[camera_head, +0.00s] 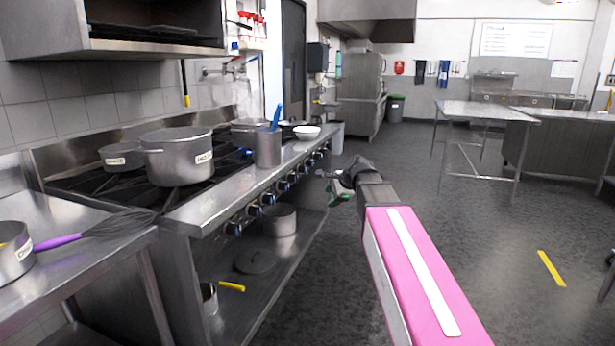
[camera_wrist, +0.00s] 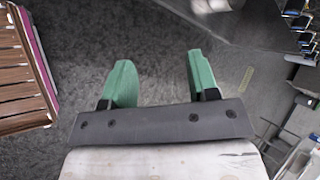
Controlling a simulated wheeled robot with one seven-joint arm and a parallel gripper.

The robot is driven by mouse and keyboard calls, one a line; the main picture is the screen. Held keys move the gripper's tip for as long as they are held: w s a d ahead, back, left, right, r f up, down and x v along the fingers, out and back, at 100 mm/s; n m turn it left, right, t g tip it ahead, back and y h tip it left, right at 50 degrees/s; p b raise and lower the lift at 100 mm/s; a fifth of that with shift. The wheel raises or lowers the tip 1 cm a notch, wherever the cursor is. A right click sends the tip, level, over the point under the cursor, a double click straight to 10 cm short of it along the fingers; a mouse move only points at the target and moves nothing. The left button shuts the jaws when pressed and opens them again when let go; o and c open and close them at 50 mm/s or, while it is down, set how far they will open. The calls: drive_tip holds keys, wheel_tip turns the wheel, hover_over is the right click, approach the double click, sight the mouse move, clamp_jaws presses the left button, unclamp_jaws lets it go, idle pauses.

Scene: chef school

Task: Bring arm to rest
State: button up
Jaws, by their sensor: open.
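My arm reaches forward from the bottom right of the head view, with its pink section in front. My gripper (camera_head: 333,190) is at its far end, over the aisle to the right of the stove. In the wrist view, the two green fingers of my gripper (camera_wrist: 158,82) stand apart with only grey floor between them. The gripper is open and empty, and touches nothing that I can see.
The stove (camera_head: 185,213) at left holds a large pot (camera_head: 180,165), a tall container (camera_head: 267,149) and a white bowl (camera_head: 306,132). A steel counter (camera_head: 75,270) stands nearer left. A steel table (camera_head: 480,108) stands back right. The floor (camera_head: 450,235) on the right is largely clear.

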drive_tip(key=s+d+f+n+g+h, duration=0.1)
drive_tip(key=s+d+f+n+h, duration=0.1)
drive_tip(key=s+f, duration=0.5)
drive_tip(key=s+d+f+n+g+h, duration=0.2)
drive_tip(key=s+d+f+n, duration=0.2)
drive_tip(key=s+f+n, duration=0.3)
drive_tip(key=s+d+f+n+g+h, duration=0.2)
drive_tip(key=s+d+f+n, duration=0.2)
drive_tip(key=s+f, duration=0.4)
wheel_tip(320, 180, down, 7)
drive_tip(key=shift+f+n, duration=0.1)
drive_tip(key=shift+n, duration=0.6)
drive_tip(key=shift+d, duration=0.1)
